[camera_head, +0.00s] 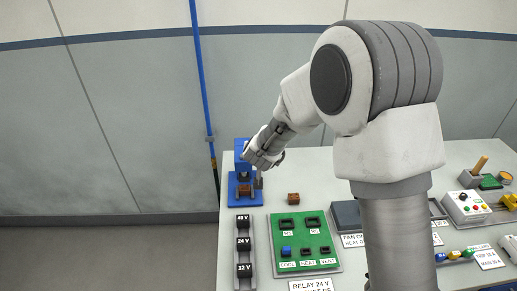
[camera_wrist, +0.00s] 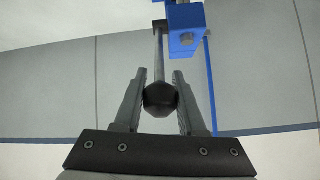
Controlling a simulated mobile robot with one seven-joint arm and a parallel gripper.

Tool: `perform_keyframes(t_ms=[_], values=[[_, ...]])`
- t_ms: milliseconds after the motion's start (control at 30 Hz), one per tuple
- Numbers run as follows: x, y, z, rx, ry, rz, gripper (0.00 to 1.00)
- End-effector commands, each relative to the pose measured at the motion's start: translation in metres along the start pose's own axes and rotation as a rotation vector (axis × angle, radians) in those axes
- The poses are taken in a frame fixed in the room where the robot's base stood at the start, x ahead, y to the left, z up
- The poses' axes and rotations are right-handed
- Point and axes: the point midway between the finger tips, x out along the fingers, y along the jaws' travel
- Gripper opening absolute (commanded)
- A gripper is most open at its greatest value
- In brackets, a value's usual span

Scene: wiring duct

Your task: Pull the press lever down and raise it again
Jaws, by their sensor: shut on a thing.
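The blue press (camera_head: 241,188) stands at the left end of the table in the head view. Its blue head (camera_wrist: 188,30) shows at the top of the wrist view. The press lever is a grey rod (camera_wrist: 159,55) ending in a black knob (camera_wrist: 160,99). My gripper (camera_wrist: 161,92) has the knob between its two fingers and is shut on it. In the head view my gripper (camera_head: 258,163) is at the press's upper right side, and it hides the lever there. A small brown block (camera_head: 245,190) sits on the press base.
A small brown block (camera_head: 293,198) lies right of the press. A green relay board (camera_head: 306,261) and a strip with black voltage blocks (camera_head: 244,243) lie in front. A control box (camera_head: 466,207) stands at the right. A blue pole (camera_head: 203,80) rises behind the table's left edge.

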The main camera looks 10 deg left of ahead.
Motion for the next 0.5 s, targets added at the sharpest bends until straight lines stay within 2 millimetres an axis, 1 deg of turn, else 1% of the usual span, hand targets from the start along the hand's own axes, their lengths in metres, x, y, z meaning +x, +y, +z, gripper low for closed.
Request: perform_keyframes(t_ms=[33,100,300,500], values=[[-0.001,-0.003,-0.01,0.0,0.007,-0.002,0.0],[0.001,-0.004,-0.015,0.0,0.008,-0.002,0.0],[0.007,-0.006,-0.025,-0.001,0.008,-0.002,0.0],[0.011,-0.007,-0.028,-0.001,0.006,-0.002,0.0]])
